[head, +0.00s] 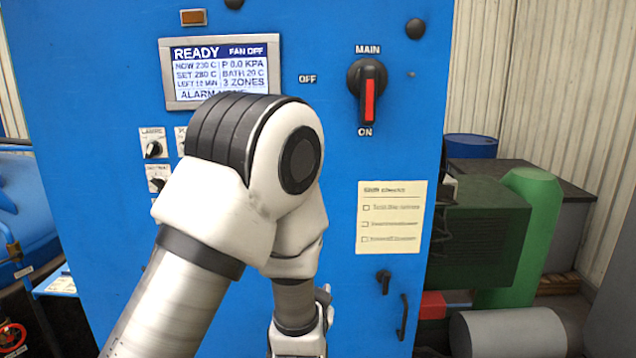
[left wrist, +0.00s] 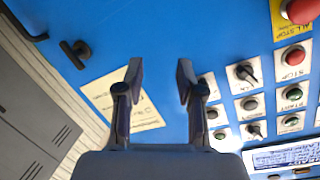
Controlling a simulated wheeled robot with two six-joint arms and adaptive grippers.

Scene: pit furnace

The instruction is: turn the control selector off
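A blue control cabinet carries small black selector knobs on white plates, one at the upper left (head: 153,149) and one just below it (head: 157,184). Their labels are too small to read surely, so I cannot tell which is the control selector. In the left wrist view, a selector knob (left wrist: 246,74) and another one (left wrist: 254,131) sit among push buttons, right of my left gripper (left wrist: 160,78). That gripper is open and empty, its fingers apart in front of the blue panel. In the head view my left arm hides most of the button area. My right gripper is out of view.
A display (head: 222,70) reads READY. The red-and-black main switch (head: 367,92) points down to ON. A red stop button (left wrist: 299,10) on a yellow plate and a paper checklist (head: 391,217) are on the panel. A black door handle (head: 402,317) sticks out lower right.

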